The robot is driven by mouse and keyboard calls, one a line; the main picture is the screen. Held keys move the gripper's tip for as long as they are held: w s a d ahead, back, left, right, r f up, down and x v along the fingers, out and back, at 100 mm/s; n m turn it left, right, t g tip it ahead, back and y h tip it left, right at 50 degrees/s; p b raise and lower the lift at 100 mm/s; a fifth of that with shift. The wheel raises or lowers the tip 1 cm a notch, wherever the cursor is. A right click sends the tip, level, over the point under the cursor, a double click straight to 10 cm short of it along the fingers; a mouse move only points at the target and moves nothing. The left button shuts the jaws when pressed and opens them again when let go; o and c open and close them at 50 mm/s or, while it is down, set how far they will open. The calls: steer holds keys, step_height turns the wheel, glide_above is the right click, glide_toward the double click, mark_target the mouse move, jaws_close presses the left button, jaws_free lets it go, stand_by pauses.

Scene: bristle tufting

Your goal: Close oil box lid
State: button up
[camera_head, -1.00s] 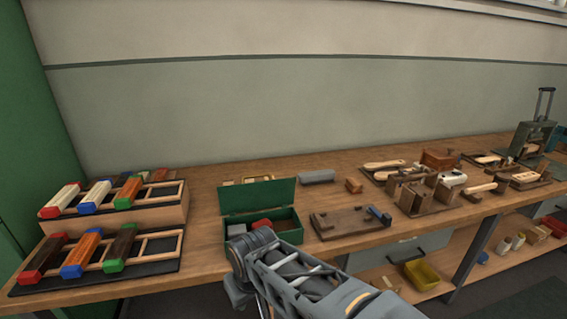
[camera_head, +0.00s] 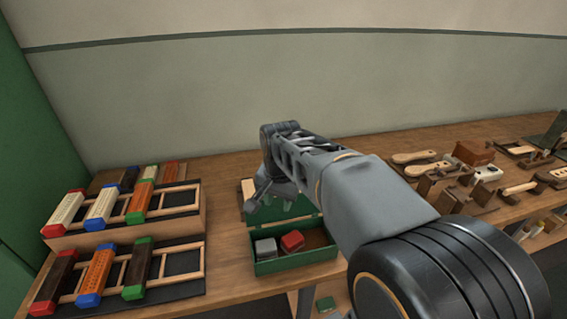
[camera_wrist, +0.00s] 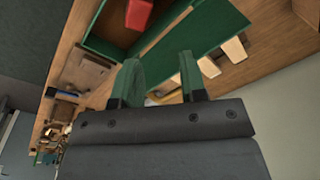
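The green oil box (camera_head: 296,263) stands on the bench with its lid (camera_head: 303,208) open, raised at the back. A grey block (camera_head: 265,248) and a red block (camera_head: 292,241) lie inside. My gripper (camera_head: 268,195) is above and behind the box, at the left part of the lid, and hides some of it. In the wrist view my gripper (camera_wrist: 162,80) has its two fingers apart with nothing held between them. The lid (camera_wrist: 205,28) lies just beyond the fingertips there; I cannot tell whether they touch it. The red block also shows (camera_wrist: 139,13).
Two racks with coloured-ended blocks, an upper (camera_head: 160,228) and a lower (camera_head: 170,290), stand left of the box. Pale wooden pieces (camera_wrist: 232,50) lie behind the lid. Tools and brown blocks (camera_head: 473,153) fill the right of the bench. My arm hides the bench centre.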

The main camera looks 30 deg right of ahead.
steer(key=w+d+r+m+g+p, duration=0.2)
steer(key=w+d+r+m+p, duration=0.35)
steer(key=w+r+m, duration=0.4)
steer(key=shift+m, duration=0.65)
steer(key=f, duration=0.3)
steer(key=s+f, duration=0.1)
steer(key=f, duration=0.3)
steer(key=s+f, duration=0.1)
steer(key=f, duration=0.3)
steer(key=shift+f, duration=0.25)
steer(key=shift+c, duration=0.4)
jaws_close()
